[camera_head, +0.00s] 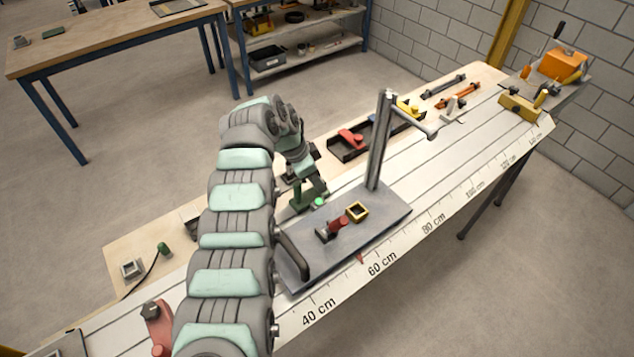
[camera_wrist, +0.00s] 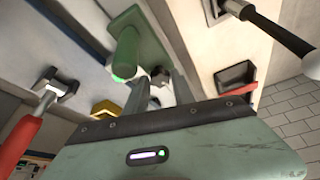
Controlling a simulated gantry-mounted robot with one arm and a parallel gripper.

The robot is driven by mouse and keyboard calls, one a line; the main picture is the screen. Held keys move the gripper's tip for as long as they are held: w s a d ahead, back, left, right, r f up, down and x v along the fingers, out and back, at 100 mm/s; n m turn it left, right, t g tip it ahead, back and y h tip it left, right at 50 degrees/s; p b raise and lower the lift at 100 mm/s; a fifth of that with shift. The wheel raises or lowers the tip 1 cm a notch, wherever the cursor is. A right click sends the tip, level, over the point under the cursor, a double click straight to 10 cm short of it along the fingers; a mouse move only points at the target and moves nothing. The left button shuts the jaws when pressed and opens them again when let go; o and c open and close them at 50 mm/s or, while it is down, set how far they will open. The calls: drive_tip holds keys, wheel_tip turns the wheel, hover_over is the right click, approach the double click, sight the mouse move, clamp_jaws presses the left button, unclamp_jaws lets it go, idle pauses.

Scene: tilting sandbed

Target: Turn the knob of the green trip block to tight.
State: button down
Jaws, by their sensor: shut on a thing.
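The green trip block (camera_head: 299,197) stands by the far edge of a grey plate, partly hidden by my arm and gripper. In the wrist view the block (camera_wrist: 150,37) shows a green plate with a round green post and a bright green spot. My gripper (camera_wrist: 162,80) is shut on this knob, which is mostly hidden by the fingers. In the head view my gripper (camera_head: 311,190) is low over the block. The knob's setting cannot be read.
A tray with a red item (camera_head: 350,139) lies behind.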

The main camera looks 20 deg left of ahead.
drive_tip(key=shift+f, duration=0.1)
drive_tip(key=c, duration=1.1)
unclamp_jaws()
drive_tip(key=shift+o, duration=0.2)
drive_tip(key=shift+s+a+r+p, duration=0.1)
drive_tip(key=shift+r+p, duration=0.1)
drive_tip(key=shift+p, duration=0.35)
